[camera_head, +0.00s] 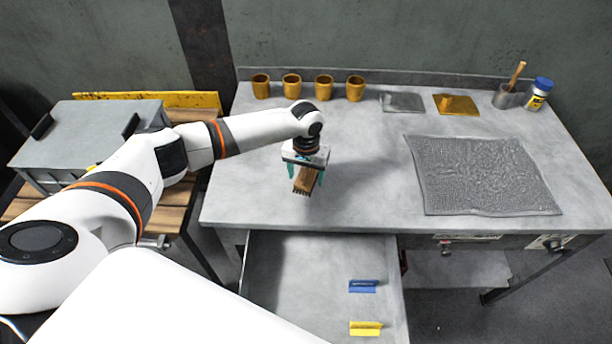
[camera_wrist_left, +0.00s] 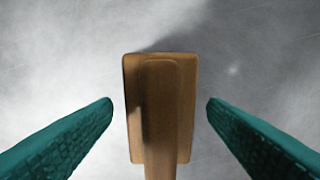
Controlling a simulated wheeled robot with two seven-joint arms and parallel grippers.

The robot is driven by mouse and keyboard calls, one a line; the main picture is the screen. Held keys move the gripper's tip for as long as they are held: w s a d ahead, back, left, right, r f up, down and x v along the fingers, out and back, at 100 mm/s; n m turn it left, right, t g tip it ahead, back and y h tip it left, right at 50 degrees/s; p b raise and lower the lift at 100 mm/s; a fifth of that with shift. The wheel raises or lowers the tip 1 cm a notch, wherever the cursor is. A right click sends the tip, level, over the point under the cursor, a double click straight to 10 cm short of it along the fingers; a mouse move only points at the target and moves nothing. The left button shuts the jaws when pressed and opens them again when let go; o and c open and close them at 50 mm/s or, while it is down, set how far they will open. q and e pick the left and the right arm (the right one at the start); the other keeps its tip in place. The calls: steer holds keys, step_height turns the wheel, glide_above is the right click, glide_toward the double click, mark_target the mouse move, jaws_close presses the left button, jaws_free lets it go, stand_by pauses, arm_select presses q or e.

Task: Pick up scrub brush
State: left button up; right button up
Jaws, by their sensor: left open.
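The scrub brush (camera_head: 304,181) has a brown wooden back and dark bristles. It is on the grey workbench near the front edge, below my left gripper (camera_head: 306,178). In the left wrist view the wooden brush (camera_wrist_left: 160,105) lies between the two teal fingers of my left gripper (camera_wrist_left: 160,112), with a gap on each side. The gripper is open and points down over the brush. Its fingers do not appear to touch the wood. The lower part of the brush runs out of the wrist view. My right gripper is not in view.
A row of several orange cups (camera_head: 291,86) stands at the back. A grey textured mat (camera_head: 482,175) lies on the right. An open drawer (camera_head: 290,285) below the front edge holds a blue piece (camera_head: 363,286) and a yellow piece (camera_head: 365,328). The middle bench is clear.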

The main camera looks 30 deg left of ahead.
arm_select(q)
steer(key=shift+f, duration=0.25)
steer(key=c, duration=1.1)
steer(key=shift+r, duration=0.2)
